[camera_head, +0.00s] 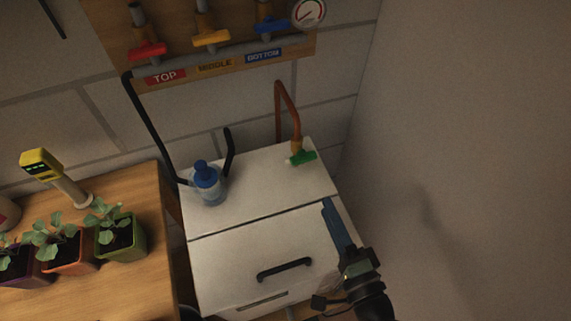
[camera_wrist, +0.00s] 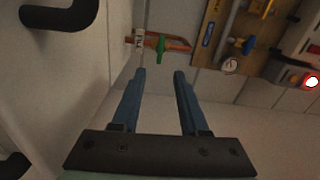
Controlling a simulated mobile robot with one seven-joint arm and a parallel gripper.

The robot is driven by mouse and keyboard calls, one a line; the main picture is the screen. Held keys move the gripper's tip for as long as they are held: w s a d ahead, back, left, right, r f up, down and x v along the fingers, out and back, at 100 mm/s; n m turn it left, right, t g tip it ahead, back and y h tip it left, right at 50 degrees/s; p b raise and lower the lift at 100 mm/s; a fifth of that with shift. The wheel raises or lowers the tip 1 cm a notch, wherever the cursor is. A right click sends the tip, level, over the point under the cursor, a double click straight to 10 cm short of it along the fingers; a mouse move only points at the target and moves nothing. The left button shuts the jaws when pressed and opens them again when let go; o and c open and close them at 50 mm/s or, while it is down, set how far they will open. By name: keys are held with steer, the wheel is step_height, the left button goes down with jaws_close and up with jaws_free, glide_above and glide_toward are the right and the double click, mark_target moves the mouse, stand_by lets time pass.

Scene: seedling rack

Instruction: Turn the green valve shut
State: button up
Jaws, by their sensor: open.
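The green valve (camera_head: 302,157) is a small green handle at the lower end of a copper pipe (camera_head: 291,104), above the back right of the white cabinet top. In the wrist view the green valve (camera_wrist: 161,47) shows beyond the fingertips, roughly between them and apart from them. My gripper (camera_head: 332,207) is over the front right of the cabinet in the head view, lower in the picture than the valve. In the wrist view its two blue fingers (camera_wrist: 159,74) are apart with nothing between them.
A white cabinet (camera_head: 255,205) with a black drawer handle (camera_head: 284,269) carries a blue-capped bottle (camera_head: 207,183). Red, yellow and blue valves (camera_head: 211,38) hang on a wooden board above. Potted seedlings (camera_head: 118,233) stand on the wooden bench at left. A bare wall (camera_head: 465,150) bounds the right.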

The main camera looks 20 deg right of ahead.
mark_target(305, 162)
steer(key=w+p, duration=0.1)
steer(key=w, duration=0.5)
steer(key=w+p, duration=0.1)
steer(key=w, duration=0.5)
steer(key=shift+w+a, duration=0.2)
steer(key=shift+w, duration=0.15)
